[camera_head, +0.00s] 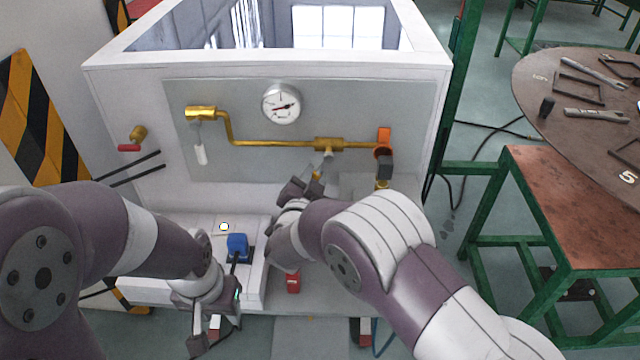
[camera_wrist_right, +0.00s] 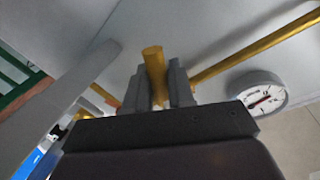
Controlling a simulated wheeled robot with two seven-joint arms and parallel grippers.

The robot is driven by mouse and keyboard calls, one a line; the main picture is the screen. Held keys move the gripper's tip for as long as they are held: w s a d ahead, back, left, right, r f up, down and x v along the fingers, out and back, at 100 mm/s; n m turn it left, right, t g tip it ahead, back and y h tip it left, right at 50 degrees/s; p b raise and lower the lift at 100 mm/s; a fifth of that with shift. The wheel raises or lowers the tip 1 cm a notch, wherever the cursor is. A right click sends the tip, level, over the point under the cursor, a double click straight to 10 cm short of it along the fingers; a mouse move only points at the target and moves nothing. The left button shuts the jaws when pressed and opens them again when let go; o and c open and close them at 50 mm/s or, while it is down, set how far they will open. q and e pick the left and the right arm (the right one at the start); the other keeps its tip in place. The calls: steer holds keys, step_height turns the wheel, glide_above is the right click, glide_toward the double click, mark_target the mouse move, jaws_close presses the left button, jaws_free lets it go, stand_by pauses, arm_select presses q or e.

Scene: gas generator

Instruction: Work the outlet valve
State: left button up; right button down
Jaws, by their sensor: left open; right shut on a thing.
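In the right wrist view the yellow piece (camera_wrist_right: 154,72) stands between the two grey fingers of my right gripper (camera_wrist_right: 157,88). I cannot tell for sure how it joins the valve. My left gripper (camera_head: 214,328) is low at the front left, open and apart from the panel.
A pressure gauge (camera_head: 281,103) is above the pipe. Another brass fitting (camera_head: 201,114) with a white handle is at left; an orange part (camera_head: 384,136) is at right. A blue plug (camera_head: 237,246) sits on the white ledge. A round table (camera_head: 570,85) with tools stands at right.

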steer(key=m, duration=0.1)
steer(key=a+m+b, duration=0.1)
steer(key=shift+a+r+m+y, duration=0.1)
steer(key=shift+r+m+y, duration=0.2)
steer(key=shift+r+y, duration=0.1)
steer(key=shift+a+r+m+g+y+b, duration=0.15)
steer(key=shift+a+r+m+b, duration=0.1)
steer(key=shift+m+b, duration=0.3)
steer(key=shift+a+r+m+g+y+b, duration=0.15)
steer(key=shift+r+m+b, duration=0.15)
steer(key=shift+m, duration=0.35)
steer(key=r+m+b, duration=0.1)
steer(key=m+y+b, duration=0.1)
steer(key=m, duration=0.1)
steer(key=shift+a+r+b, duration=0.35)
steer(key=shift+r+b, duration=0.05)
steer(key=shift+r+m+y+b, duration=0.3)
steer(key=shift+r+m+b, duration=0.4)
steer(key=shift+m, duration=0.2)
steer(key=c, duration=1.1)
jaws_free()
steer(key=shift+s, duration=0.1)
